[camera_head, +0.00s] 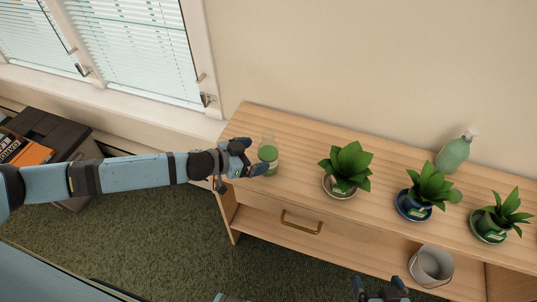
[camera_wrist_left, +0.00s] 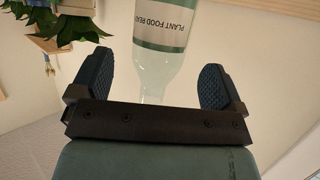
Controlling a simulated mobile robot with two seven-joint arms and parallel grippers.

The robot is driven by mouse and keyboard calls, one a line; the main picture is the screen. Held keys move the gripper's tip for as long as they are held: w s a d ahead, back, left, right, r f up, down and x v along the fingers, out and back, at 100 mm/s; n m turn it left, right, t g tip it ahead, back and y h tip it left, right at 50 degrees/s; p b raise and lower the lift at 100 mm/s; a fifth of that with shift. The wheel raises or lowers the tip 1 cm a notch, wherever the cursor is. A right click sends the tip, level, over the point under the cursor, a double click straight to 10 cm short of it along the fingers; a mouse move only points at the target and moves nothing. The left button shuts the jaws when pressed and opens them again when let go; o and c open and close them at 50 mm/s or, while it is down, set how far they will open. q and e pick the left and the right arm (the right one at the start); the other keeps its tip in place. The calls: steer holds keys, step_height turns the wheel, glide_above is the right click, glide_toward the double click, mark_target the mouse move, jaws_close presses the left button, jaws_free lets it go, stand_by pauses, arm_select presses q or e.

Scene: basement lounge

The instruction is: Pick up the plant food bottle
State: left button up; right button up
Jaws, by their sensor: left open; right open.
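The plant food bottle (camera_head: 268,155) stands upright near the left end of the wooden cabinet top. My right gripper (camera_head: 383,290) is open and low at the bottom edge, partly cut off.
On the cabinet top (camera_head: 300,140) stand three potted plants, the nearest one (camera_head: 346,165) right of the bottle, and a green spray bottle (camera_head: 455,150) at the back. A metal bucket (camera_head: 432,266) sits on the lower shelf. A window (camera_head: 130,45) is at the upper left.

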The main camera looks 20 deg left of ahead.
mark_target(268, 153)
arm_select(q)
steer(key=x, duration=0.5)
steer(key=shift+w+d+f, duration=0.15)
steer(key=shift+w+f, duration=0.05)
steer(key=shift+f, duration=0.05)
steer(key=shift+c, duration=0.4)
steer(key=c, duration=1.1)
